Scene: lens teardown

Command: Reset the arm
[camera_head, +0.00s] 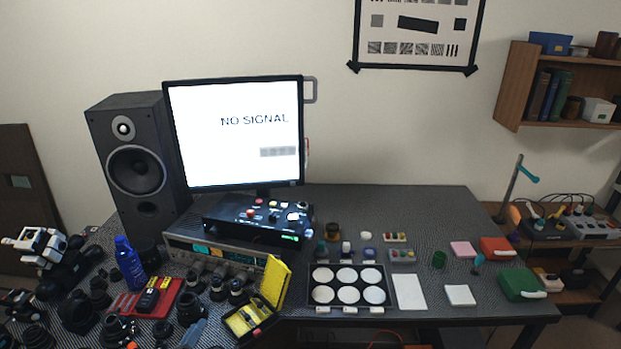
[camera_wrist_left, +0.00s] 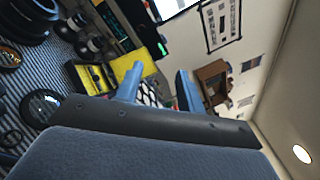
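My left gripper (camera_head: 193,333) shows at the bottom edge of the head view as a pale blue finger, just left of the open yellow case. Most of it and its arm are outside that view. In the left wrist view, the two blue fingers of my left gripper (camera_wrist_left: 160,88) stand apart with nothing between them. The desk and back wall show beyond, tilted on their side. The yellow case (camera_head: 271,285) is open; it also shows left of the fingers in the left wrist view (camera_wrist_left: 88,78). My right gripper is not in view.
Lenses, a blue bottle (camera_head: 129,264) and a red tray (camera_head: 128,304) crowd the desk's left. A black tray with white discs (camera_head: 309,291) lies in the middle. A white pad (camera_head: 409,292) and green box (camera_head: 519,285) are farther right. A monitor (camera_head: 234,133) and speaker (camera_head: 137,160) stand behind.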

